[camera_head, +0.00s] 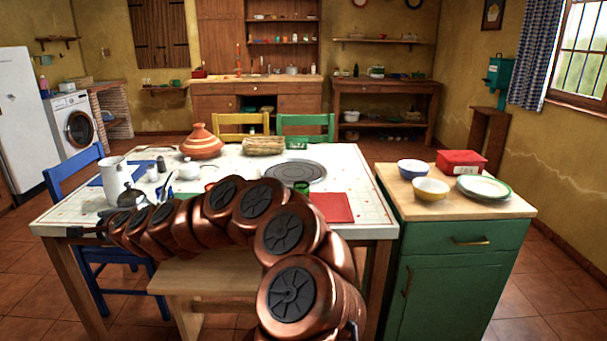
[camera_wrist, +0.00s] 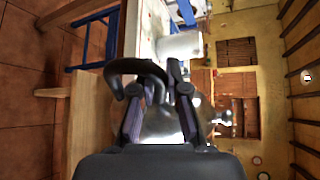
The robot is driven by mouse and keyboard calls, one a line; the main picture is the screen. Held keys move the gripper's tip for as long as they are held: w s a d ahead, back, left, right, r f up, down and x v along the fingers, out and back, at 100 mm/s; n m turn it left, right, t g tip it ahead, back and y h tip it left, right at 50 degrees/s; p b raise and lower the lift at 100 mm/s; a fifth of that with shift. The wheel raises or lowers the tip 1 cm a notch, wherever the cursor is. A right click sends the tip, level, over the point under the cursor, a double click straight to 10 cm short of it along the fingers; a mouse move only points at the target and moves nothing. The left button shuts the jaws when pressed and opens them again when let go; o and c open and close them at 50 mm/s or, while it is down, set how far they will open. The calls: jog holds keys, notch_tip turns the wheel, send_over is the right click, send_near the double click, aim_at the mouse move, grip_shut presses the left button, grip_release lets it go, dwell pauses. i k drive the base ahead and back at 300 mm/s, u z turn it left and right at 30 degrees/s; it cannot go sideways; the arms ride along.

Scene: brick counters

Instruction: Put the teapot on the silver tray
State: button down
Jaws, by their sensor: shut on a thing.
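The silver metal teapot (camera_head: 131,197) has a dark handle and shows just behind my copper-coloured arm at the table's front left. In the wrist view the teapot (camera_wrist: 160,128) lies between the two dark fingers of my gripper (camera_wrist: 160,92), which is shut on it. The wrist view is turned sideways, and the fingers hide part of the pot. I cannot tell whether its base touches the table. The round grey silver tray (camera_head: 295,172) lies flat and empty on the table's back right, well to the right of the teapot.
A white jug (camera_head: 113,177) stands close left of the teapot. A white pot (camera_head: 189,169), a striped tagine (camera_head: 201,145), a basket (camera_head: 264,145), a green cup (camera_head: 301,187) and a red mat (camera_head: 332,207) are on the table (camera_head: 347,165). A green cabinet (camera_head: 455,280) stands right.

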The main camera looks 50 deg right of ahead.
aim_at(300, 173)
jog(key=z, duration=1)
jog(key=i, duration=1)
